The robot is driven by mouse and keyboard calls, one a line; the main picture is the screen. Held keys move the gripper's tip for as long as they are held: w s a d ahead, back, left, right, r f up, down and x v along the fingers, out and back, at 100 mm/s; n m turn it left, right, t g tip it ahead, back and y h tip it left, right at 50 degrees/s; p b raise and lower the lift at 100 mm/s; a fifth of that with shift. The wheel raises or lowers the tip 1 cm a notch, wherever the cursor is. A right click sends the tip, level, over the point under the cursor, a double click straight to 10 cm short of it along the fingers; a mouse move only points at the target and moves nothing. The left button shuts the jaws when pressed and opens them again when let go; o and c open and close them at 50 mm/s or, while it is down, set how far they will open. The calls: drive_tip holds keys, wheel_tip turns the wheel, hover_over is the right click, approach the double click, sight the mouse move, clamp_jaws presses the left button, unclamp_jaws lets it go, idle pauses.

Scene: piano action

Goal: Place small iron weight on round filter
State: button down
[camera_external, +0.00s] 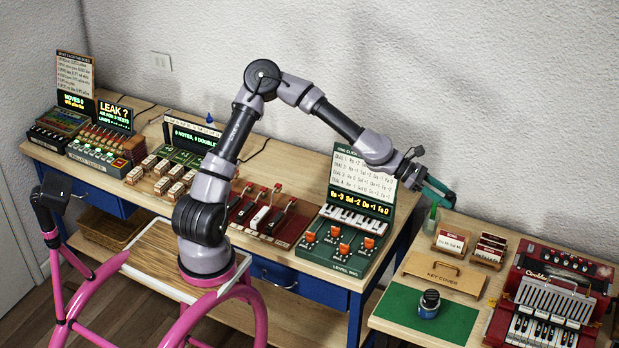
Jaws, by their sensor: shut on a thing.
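My gripper (440,195), with teal-green fingers, is at the end of my arm, raised above the back left corner of the right table. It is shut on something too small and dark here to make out. A small dark round piece with a blue lower part (429,304) stands upright on the green mat (397,305), well below my gripper and apart from it. I cannot tell whether this piece is the iron weight or the round filter. I cannot pick out either with certainty.
A green cup (432,220) stands just below my gripper. A wooden key cover (444,274), card holders (451,243) and a red accordion (555,300) are on the right table. The left workbench holds a Level Ino panel (335,249) and several other devices. A gap separates the tables.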

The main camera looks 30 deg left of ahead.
sight(428, 293)
drive_tip(key=shift+m+g, duration=0.3)
drive_tip(key=shift+g, duration=0.1)
drive_tip(key=f, duration=1.2)
drive_tip(key=s+f, duration=0.1)
drive_tip(key=f, duration=1.1)
drive_tip(key=s+d+f, duration=0.1)
drive_tip(key=f, duration=1)
drive_tip(key=shift+s+f, duration=0.15)
drive_tip(key=shift+f, duration=0.25)
drive_tip(key=shift+c, duration=2.1)
unclamp_jaws()
drive_tip(key=shift+f, duration=0.15)
